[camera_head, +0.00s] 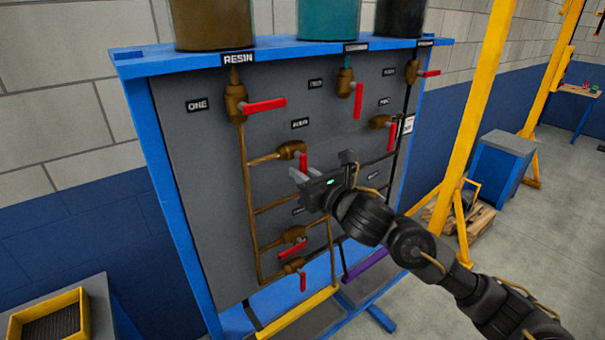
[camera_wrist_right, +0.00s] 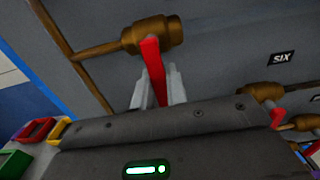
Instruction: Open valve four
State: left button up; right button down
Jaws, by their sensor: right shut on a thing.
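A brass valve (camera_head: 292,150) with a red lever (camera_head: 303,161) sits mid-panel, on a pipe running left. The small label (camera_head: 300,123) above it is too blurred to read surely. The lever points down, across the pipe. In the right wrist view the brass body (camera_wrist_right: 152,34) and the red lever (camera_wrist_right: 153,68) show close up. My right gripper (camera_head: 298,178) is shut on this lever, with its pale fingers (camera_wrist_right: 154,85) on either side. The lever's lower end is hidden behind the gripper body. My left gripper is out of view.
Other red-levered valves surround it: valve one (camera_head: 236,102) at upper left, two at upper right, one at right (camera_head: 380,121), and two below (camera_head: 293,235). A label reading SIX (camera_wrist_right: 281,58) shows in the wrist view. Tanks stand on the blue frame (camera_head: 130,62).

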jog(key=shift+s+a+f+m+b, duration=0.1)
jog(key=shift+s+a+m+b, duration=0.1)
jog(key=shift+m+b, duration=0.35)
jog(key=shift+s+a+r+m+b, duration=0.15)
jog(key=shift+a+m+b, duration=0.1)
jog(key=shift+m, duration=0.7)
jog(key=shift+s+a+r+m+b, duration=0.1)
jog(key=shift+s+a+m+b, duration=0.1)
jog(key=shift+m, duration=0.75)
jog(key=shift+s+a+r+m+b, duration=0.15)
jog(key=shift+a+m+b, duration=0.1)
jog(key=shift+m, duration=0.7)
jog(key=c, duration=1.4)
grip_release()
